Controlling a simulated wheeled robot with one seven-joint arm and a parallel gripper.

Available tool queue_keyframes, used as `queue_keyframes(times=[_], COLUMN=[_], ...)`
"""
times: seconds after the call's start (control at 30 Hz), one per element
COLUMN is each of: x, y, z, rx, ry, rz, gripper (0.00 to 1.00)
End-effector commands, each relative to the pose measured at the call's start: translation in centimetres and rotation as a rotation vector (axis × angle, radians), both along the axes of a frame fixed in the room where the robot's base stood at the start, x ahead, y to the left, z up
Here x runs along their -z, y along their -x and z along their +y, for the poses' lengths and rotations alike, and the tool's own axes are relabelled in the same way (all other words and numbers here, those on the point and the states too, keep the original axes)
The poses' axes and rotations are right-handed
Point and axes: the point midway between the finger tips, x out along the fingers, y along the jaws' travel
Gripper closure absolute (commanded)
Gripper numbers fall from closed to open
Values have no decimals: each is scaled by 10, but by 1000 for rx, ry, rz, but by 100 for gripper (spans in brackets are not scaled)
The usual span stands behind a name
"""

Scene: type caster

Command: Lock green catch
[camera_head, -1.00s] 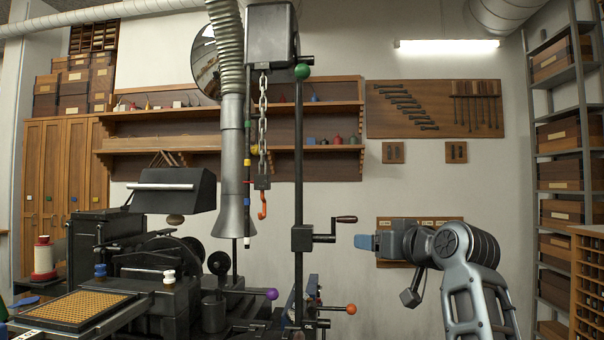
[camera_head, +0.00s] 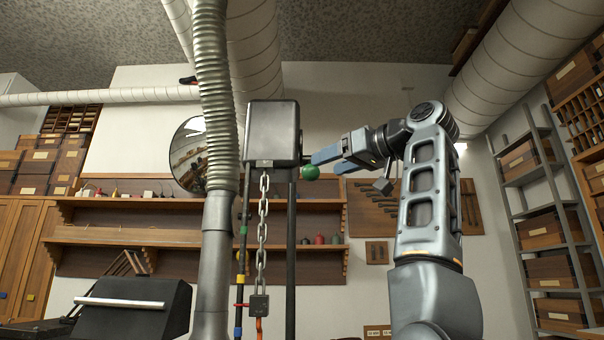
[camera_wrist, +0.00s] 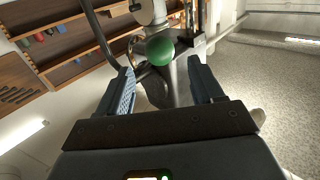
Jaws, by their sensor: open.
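The green catch shows as a round green knob (camera_head: 310,173) on the right side of the dark housing (camera_head: 272,132) at the top of the post. My gripper (camera_head: 326,162) is at the knob's right, with its blue-grey fingers apart and pointing left at it. In the wrist view the green knob (camera_wrist: 160,51) lies just beyond and between the tips of my open gripper (camera_wrist: 160,75). The gripper holds nothing. I cannot tell whether a finger touches the knob.
A chain (camera_head: 263,215) with a dark block (camera_head: 259,304) hangs below the housing. A ribbed duct (camera_head: 215,100) stands at its left. Wall shelves (camera_head: 130,237) are behind, and a metal rack (camera_head: 545,215) stands at the right. The space right of the knob is open around my arm.

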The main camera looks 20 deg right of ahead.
Motion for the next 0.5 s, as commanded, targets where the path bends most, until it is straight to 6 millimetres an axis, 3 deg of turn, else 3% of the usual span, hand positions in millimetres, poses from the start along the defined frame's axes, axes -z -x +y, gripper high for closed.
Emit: queue_keyframes(times=[0.3,0.5], x=[-1,0], y=[-43,-59], z=[23,30], rx=[-2,1], ry=[0,0], rz=[4,1], gripper=[34,34])
